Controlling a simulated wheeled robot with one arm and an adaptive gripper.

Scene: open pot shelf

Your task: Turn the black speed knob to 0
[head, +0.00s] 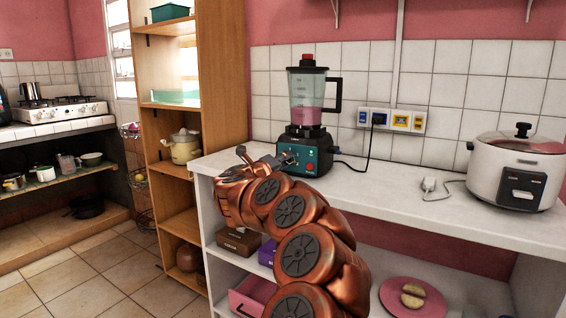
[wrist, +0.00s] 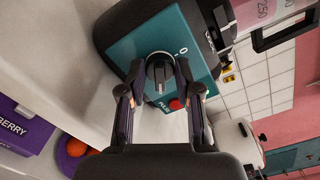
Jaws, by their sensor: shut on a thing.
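The blender (head: 307,100) stands on the white counter with pink contents in its jar and a red cap. Its teal front panel (wrist: 129,47) fills the upper middle of the wrist view. The black speed knob (wrist: 159,72) is round with a raised grip bar, and my gripper (wrist: 160,75) has one finger on each side of it, shut on it. A "0" mark shows above right of the knob, and lettering shows below it. I cannot tell exactly which mark the knob points to. In the head view, my gripper (head: 284,160) hides the knob.
A red button (wrist: 175,104) sits on the panel close to one finger. A rice cooker (head: 520,170) stands at the right of the counter (head: 400,190). Wall sockets (head: 392,120) with a plugged cable are behind. A wooden shelf (head: 222,80) stands left of the blender.

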